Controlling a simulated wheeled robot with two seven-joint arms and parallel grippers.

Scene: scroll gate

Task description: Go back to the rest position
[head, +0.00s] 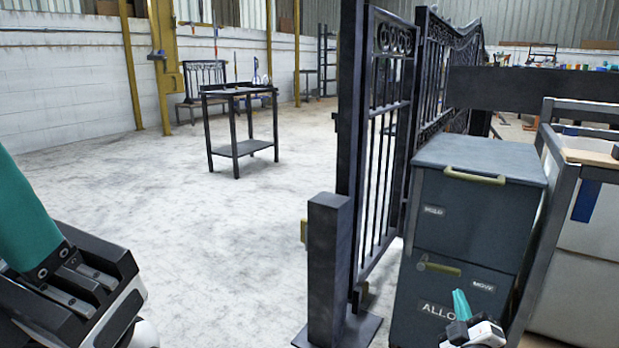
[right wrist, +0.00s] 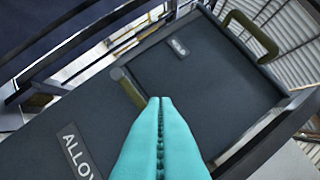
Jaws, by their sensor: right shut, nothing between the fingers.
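My right gripper (head: 462,303) is low at the bottom right of the head view, in front of a dark blue-grey cabinet (head: 468,215). In the right wrist view its teal fingers (right wrist: 160,100) are pressed together with nothing between them. Their tips appear close to the cabinet's olive handle (right wrist: 129,88); I cannot tell whether they touch. My left gripper (head: 25,215) is at the left edge of the head view, large and cut off by the frame. Its teal finger part points up, and its opening cannot be judged.
A black scroll gate (head: 386,130) stands left of the cabinet, with a short dark post (head: 328,265) before it. A metal-framed bench (head: 560,200) is close at the right. A dark table (head: 239,125) stands farther back. The pale floor between is clear.

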